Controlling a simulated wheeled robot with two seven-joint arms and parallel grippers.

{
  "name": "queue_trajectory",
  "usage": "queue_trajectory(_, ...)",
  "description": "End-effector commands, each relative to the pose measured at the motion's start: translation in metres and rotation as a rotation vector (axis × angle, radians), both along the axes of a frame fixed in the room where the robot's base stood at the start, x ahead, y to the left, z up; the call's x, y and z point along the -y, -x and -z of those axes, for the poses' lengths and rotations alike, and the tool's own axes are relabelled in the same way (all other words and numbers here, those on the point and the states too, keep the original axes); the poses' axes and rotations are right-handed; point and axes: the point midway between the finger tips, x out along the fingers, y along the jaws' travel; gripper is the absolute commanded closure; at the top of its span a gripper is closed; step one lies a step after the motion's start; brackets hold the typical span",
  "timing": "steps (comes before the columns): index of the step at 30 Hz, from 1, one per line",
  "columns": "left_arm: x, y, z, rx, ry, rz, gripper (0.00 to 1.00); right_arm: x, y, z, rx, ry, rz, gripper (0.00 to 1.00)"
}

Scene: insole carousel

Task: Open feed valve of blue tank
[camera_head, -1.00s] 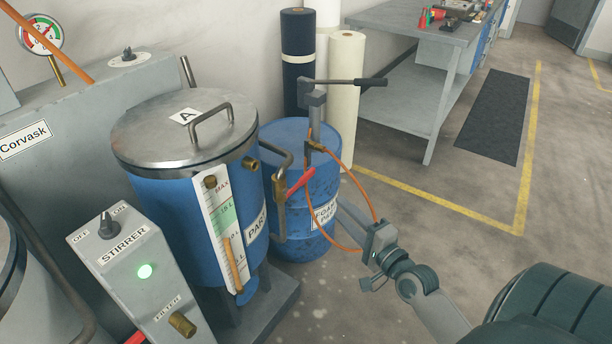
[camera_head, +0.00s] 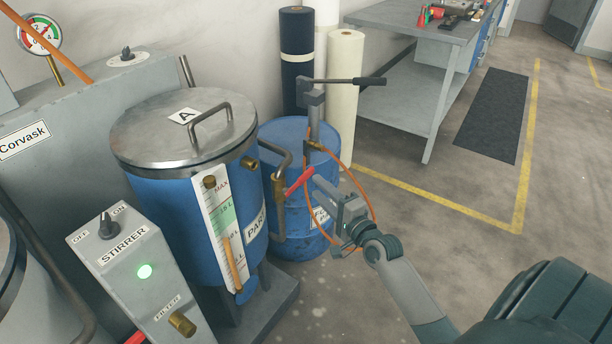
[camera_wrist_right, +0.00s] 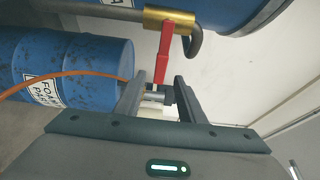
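The blue tank (camera_head: 180,215) with a steel lid marked A stands at centre left. Its brass feed valve (camera_head: 279,188) sits on the pipe at its right side, with a red lever (camera_head: 298,182) slanting up to the right. In the right wrist view, the red lever (camera_wrist_right: 164,55) hangs from the brass valve body (camera_wrist_right: 168,20), its free end seen between the fingertips. My right gripper (camera_head: 319,182) is open and close to the lever's free end; it also shows in the wrist view (camera_wrist_right: 156,88). I cannot tell whether it touches. My left gripper is out of view.
A blue foam drum (camera_head: 300,235) with a hand pump (camera_head: 314,105) stands directly behind the valve. An orange hose (camera_head: 360,183) loops around my right gripper. The stirrer box (camera_head: 125,250) is front left. Open floor lies to the right.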

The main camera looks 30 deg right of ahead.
Motion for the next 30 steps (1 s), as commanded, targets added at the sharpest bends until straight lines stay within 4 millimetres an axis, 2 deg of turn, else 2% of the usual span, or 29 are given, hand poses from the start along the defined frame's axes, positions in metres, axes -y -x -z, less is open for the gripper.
queue_trajectory(6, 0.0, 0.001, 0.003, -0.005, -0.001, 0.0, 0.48, 0.0, -0.038, 0.0, 0.001, 0.001, 0.0, 0.64)
queue_trajectory(13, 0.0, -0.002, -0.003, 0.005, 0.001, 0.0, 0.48, 0.0, -0.066, 0.0, 0.001, 0.001, 0.0, 0.64)
queue_trajectory(19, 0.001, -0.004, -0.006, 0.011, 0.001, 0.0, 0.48, 0.001, -0.075, 0.0, 0.0, 0.001, 0.0, 0.64)
queue_trajectory(28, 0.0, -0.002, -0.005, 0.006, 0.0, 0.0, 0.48, 0.0, -0.076, 0.0, 0.0, 0.001, 0.0, 0.64)
queue_trajectory(30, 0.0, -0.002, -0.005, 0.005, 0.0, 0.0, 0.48, 0.0, -0.076, 0.0, 0.0, 0.001, 0.001, 0.81)
